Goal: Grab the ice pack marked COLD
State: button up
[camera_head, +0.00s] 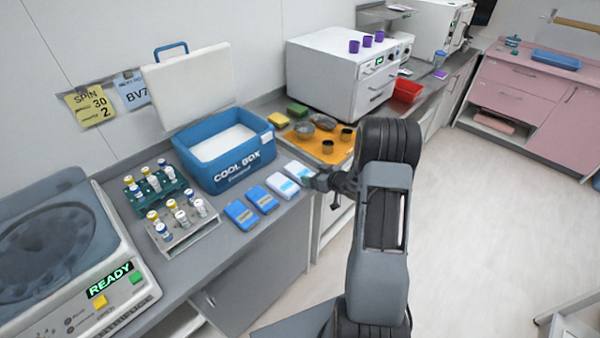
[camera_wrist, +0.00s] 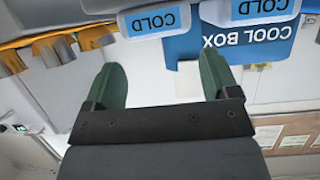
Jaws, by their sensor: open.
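Two white ice packs with blue labels lie on the counter by the cool box: one (camera_head: 283,186) and, to its right, another (camera_head: 299,172). In the wrist view both labels read COLD, upside down, on the left pack (camera_wrist: 153,22) and the right pack (camera_wrist: 247,10). My gripper (camera_head: 318,184) is just right of the packs at the counter's front edge. In the wrist view its green fingers (camera_wrist: 161,70) are spread and empty. The left pack lies beyond the fingertips, roughly in line with the gap between them.
Two blue packs (camera_head: 241,214) (camera_head: 262,199) lie left of the white ones. The blue cool box (camera_head: 240,168) stands behind with its lid up. An orange tray (camera_head: 335,152) with bowls and cups is at the right. Vial racks (camera_head: 187,232) are at the left.

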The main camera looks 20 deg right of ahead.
aim_at(300, 170)
jog(key=shift+p+x, duration=0.9)
jog(key=shift+x, duration=2.5)
jog(key=shift+s+f, duration=0.1)
jog(key=shift+s, duration=0.05)
jog(key=shift+c, duration=0.3)
jog(key=c, duration=0.7)
